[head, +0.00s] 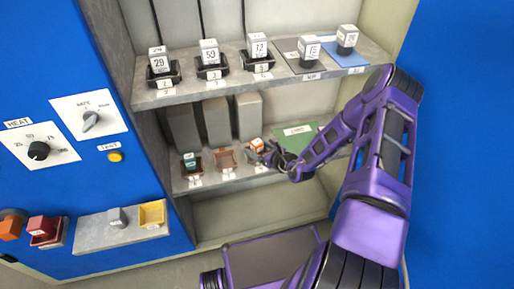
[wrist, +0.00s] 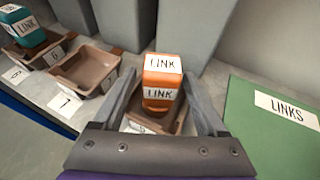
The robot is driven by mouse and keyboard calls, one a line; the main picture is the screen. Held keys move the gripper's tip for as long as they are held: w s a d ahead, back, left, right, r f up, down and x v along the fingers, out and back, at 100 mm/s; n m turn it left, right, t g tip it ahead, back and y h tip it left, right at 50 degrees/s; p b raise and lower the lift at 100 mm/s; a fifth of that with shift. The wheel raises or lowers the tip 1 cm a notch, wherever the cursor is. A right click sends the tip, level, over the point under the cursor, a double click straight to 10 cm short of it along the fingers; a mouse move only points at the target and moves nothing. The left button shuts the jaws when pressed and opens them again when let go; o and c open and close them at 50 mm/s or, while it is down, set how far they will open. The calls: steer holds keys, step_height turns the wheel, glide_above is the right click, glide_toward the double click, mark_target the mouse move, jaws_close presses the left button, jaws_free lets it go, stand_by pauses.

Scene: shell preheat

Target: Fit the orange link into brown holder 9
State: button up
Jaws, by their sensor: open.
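The orange link (wrist: 162,66), with white LINK labels, stands upright at a brown holder (wrist: 178,122) in the wrist view. Its lower end is within the holder's outline; whether it is fully seated I cannot tell. The holder's number tag is mostly hidden by my gripper. My gripper (wrist: 163,88) is open, with one finger on each side of the link. In the head view the orange link (head: 257,145) shows small on the lower shelf, with my gripper (head: 270,154) at it.
An empty brown holder (wrist: 88,70) stands to the left, then a teal link (wrist: 26,30) in another holder. A green LINKS mat (wrist: 262,125) lies to the right. Tall grey blocks (wrist: 192,25) stand close behind. The upper shelf (head: 215,90) overhangs.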

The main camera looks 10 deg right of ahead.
steer(key=shift+r, duration=0.3)
steer(key=p+v, duration=0.1)
steer(key=v, duration=1.1)
steer(key=shift+p, duration=0.4)
